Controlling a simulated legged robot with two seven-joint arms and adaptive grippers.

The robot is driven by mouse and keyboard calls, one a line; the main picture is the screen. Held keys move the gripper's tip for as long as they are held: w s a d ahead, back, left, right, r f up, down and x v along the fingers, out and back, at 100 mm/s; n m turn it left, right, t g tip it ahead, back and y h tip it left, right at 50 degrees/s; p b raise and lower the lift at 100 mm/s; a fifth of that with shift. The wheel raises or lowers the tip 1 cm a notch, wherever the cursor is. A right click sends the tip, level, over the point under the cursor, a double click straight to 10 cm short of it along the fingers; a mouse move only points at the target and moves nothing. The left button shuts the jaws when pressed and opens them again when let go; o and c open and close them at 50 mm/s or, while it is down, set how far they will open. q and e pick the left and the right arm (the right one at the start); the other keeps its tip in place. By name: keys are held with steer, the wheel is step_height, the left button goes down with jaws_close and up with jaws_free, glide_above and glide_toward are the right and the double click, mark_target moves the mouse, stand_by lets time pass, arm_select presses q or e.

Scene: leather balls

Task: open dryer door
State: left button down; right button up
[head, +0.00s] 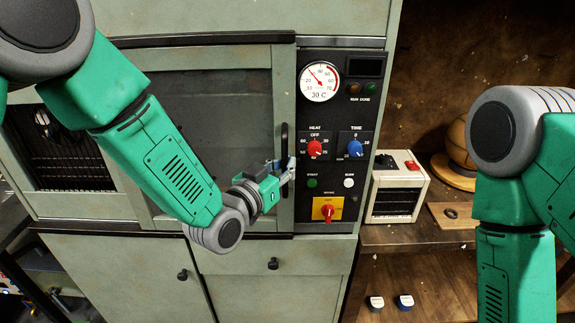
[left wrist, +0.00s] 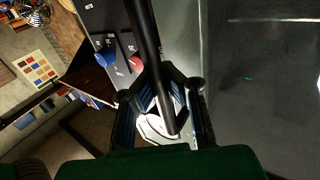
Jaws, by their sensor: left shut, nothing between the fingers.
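The dryer door (head: 258,130) is a grey-green framed panel with a dark window, and it looks closed. Its handle (head: 284,143) is a black vertical bar near the door's right edge. In the left wrist view the handle (left wrist: 143,35) runs down across the picture to my fingers. My left gripper (head: 287,172) is at the lower part of the handle, shut with nothing held between its fingers. In the left wrist view the fingers (left wrist: 162,90) are close around or beside the bar; contact is unclear. My right arm shows at the right, but its gripper is out of view.
A control panel (head: 343,90) with a dial, knobs and a yellow-backed red switch (head: 327,209) stands right of the door. A small white box (head: 398,187) and a leather ball (head: 459,140) are on the wooden shelf. Cupboard doors (head: 120,280) lie below.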

mark_target(118, 168)
arm_select(q)
steer(key=shift+s+a+f, duration=0.15)
steer(key=shift+a+f, duration=0.1)
steer(key=a+b, duration=0.2)
steer(key=a, duration=1.3)
steer(key=shift+a+f, duration=0.1)
steer(key=a, duration=2)
steer(key=shift+s+a+f, duration=0.1)
steer(key=shift+a+f, duration=0.05)
steer(key=c, duration=1.6)
jaws_free()
steer(key=shift+s, duration=0.1)
steer(key=shift+o, duration=0.2)
steer(key=shift+a+r, duration=0.15)
steer(key=shift+r, duration=0.15)
steer(key=shift+a, duration=0.1)
